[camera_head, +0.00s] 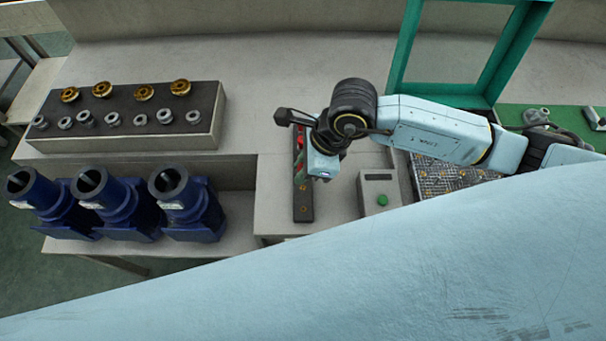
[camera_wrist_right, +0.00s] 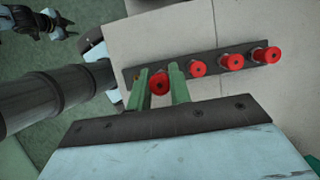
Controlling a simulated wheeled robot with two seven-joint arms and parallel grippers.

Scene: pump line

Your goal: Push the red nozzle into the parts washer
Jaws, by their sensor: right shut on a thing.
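My right gripper (camera_wrist_right: 158,72) has its green fingers closed around a red nozzle (camera_wrist_right: 159,86) at one end of a dark strip rack (camera_wrist_right: 215,63). In the head view the rack (camera_head: 303,208) lies partly under my right gripper (camera_head: 302,165), and red nozzles (camera_head: 299,172) show beside it. I cannot tell whether the held nozzle is clear of the rack. What looks like the parts washer has a raised green-framed lid (camera_head: 397,55) and a metal basket (camera_head: 432,183), partly behind my right arm. A dark jointed shape at the wrist view's upper left may be my left gripper (camera_wrist_right: 42,20).
More red nozzles (camera_wrist_right: 232,62) stand in the rack. A grey box (camera_head: 376,178) with a green button stands right of it. A block (camera_head: 120,143) holds brass and steel parts at left, above blue housings (camera_head: 192,215). Bare bench lies behind the gripper.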

